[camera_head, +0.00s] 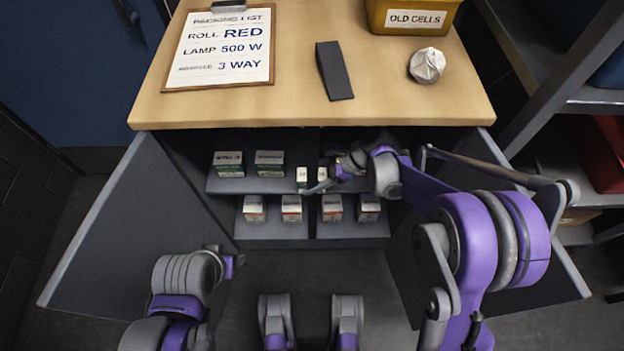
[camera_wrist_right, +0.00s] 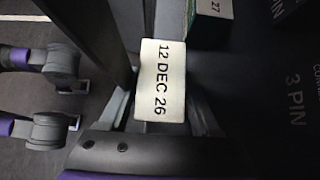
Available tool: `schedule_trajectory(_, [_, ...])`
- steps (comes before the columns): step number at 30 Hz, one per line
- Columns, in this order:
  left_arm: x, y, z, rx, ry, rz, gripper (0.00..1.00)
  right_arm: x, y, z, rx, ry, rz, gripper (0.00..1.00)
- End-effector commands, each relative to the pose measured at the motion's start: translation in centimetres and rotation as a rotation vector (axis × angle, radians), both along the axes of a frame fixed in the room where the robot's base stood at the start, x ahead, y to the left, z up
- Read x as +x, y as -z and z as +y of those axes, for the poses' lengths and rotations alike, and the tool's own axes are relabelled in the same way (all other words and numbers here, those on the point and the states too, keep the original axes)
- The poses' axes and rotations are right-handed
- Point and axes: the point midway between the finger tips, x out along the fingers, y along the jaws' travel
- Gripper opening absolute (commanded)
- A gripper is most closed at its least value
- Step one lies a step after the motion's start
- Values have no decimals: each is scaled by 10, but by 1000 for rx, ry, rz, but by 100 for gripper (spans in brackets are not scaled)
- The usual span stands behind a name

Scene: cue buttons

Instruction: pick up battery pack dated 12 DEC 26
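A battery pack with a white label reading 12 DEC 26 (camera_wrist_right: 161,80) fills the middle of the right wrist view. My right gripper (camera_wrist_right: 162,112) has one finger on each side of it, both seemingly against its sides. In the head view my right gripper (camera_head: 318,186) is inside the cabinet at the upper shelf, by two small white-topped packs. I cannot tell there whether the held pack is clear of the shelf. Another pack, its label ending in 27 (camera_wrist_right: 213,8), stands just beyond. My left gripper (camera_head: 232,264) is low at the left, its fingers unclear.
Boxes (camera_head: 228,164) stand at the left of the upper shelf; several more (camera_head: 291,208) stand on the lower shelf. Open cabinet doors (camera_head: 125,230) flank both sides. On the tabletop (camera_head: 230,108) are a packing list (camera_head: 222,48), an OLD CELLS bin (camera_head: 412,18), a dark strip (camera_head: 334,70) and crumpled paper (camera_head: 427,65).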

Motion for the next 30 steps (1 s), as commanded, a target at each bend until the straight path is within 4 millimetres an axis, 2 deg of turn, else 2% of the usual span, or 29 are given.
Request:
schedule_trajectory(1, [0,0,0,0,0,0,50,0,0,0,0,0,0,54])
schedule_trajectory(10, [0,0,0,0,0,0,50,0,0,0,0,0,0,0])
schedule_trajectory(23, [0,-2,0,0,0,-1,50,0,-5,0,1,0,0,0])
schedule_trajectory(30, [-2,-13,0,0,0,-3,50,-1,-32,0,1,-1,-1,0])
